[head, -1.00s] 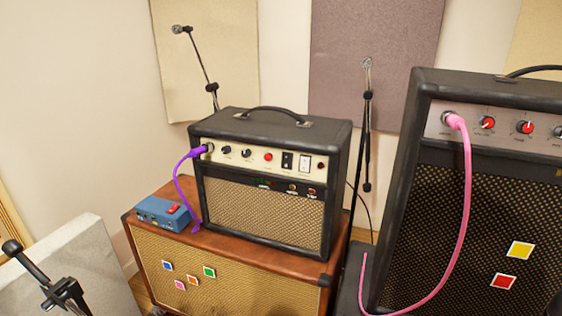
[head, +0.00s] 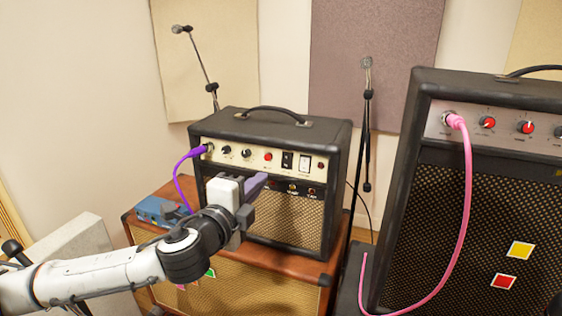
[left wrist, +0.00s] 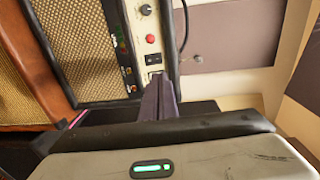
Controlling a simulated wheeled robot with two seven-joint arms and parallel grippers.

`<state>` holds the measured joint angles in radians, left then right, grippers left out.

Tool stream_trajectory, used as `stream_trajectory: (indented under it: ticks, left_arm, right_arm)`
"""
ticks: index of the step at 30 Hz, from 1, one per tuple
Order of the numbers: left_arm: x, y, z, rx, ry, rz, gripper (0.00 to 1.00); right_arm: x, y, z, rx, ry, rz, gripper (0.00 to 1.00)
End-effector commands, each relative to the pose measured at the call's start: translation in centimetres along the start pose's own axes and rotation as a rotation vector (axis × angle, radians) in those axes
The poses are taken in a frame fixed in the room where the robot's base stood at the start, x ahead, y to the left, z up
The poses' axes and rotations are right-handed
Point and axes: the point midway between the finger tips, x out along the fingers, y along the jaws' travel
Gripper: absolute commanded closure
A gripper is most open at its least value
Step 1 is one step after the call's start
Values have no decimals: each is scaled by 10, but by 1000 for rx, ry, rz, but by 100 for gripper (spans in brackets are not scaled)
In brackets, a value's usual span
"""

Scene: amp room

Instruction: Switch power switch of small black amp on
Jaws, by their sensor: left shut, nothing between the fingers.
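The small black amp (head: 335,150) stands upright on a brown speaker cabinet. Its cream control panel has dark knobs, a red round control (head: 268,157), a black rocker switch (head: 287,161) and a white rocker switch (head: 304,163). My left gripper (head: 258,184) is shut and empty, in front of the amp, its fingertips just below and left of the switches in the head view. In the left wrist view the fingers (left wrist: 160,92) point at the panel, near the black switch (left wrist: 153,59), and partly cover the white one. I cannot tell if they touch. The right gripper is not seen.
The brown cabinet (head: 285,261) carries a blue pedal (head: 150,208), partly hidden by my arm. A purple cable (head: 178,172) plugs into the amp's left side. A larger black amp (head: 420,200) with a pink cable (head: 466,190) stands right. A microphone stand (head: 367,130) is behind.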

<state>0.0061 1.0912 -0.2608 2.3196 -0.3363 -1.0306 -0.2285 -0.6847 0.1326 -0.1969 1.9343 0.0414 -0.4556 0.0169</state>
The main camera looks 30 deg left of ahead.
Motion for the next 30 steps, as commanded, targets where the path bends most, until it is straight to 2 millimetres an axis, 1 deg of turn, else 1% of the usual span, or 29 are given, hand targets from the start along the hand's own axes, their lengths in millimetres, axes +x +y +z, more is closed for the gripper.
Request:
stream_trajectory:
  ticks: [7, 11, 14, 24, 27, 30]
  left_arm:
    - [2, 1, 0, -4, -2, 3, 100]
    - [12, 0, 1, -6, -4, 2, 100]
    - [27, -1, 1, -8, -4, 2, 100]
    - [99, 0, 1, -8, -5, 3, 100]
    - [116, 0, 1, -7, -4, 3, 100]
    - [128, 1, 0, -6, -3, 4, 100]
  right_arm:
    - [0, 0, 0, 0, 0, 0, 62]
    - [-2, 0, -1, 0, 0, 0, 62]
    - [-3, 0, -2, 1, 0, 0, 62]
    - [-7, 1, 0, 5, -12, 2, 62]
    - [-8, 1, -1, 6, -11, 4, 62]
    - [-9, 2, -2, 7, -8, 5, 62]
